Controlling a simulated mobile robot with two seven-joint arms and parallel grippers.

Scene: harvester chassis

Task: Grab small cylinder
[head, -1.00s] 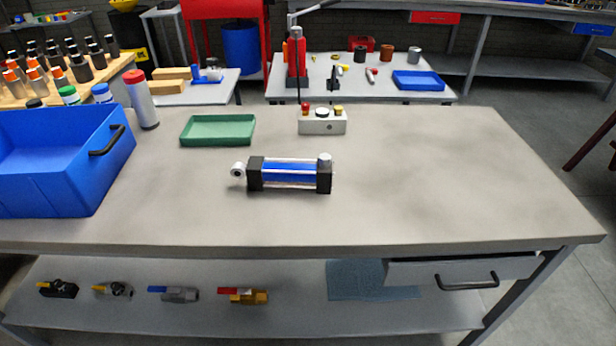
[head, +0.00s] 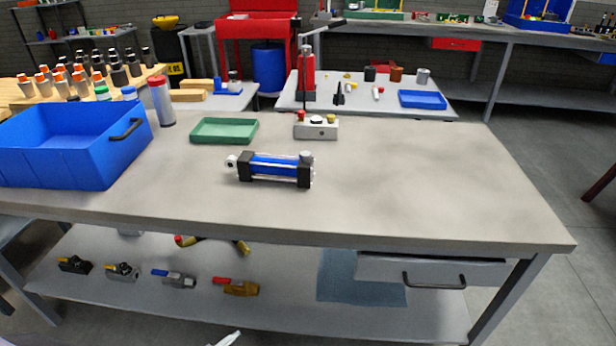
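The small cylinder (head: 275,168) lies on its side on the grey workbench (head: 400,190), a little left of the bench's middle. It has a blue body, black end blocks, a silver fitting at its right end and a rod eye at its left end. Nothing holds it or covers it. I cannot make out either of my grippers in the head view. A small pale piece shows at the bottom edge, too little to tell what it is.
A blue bin (head: 70,150) and a red-capped bottle (head: 161,101) stand on the left. A green tray (head: 224,131) and a button box (head: 316,128) lie behind the cylinder. The bench's right side is clear. Valves (head: 236,287) lie on the lower shelf, near a drawer (head: 432,270).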

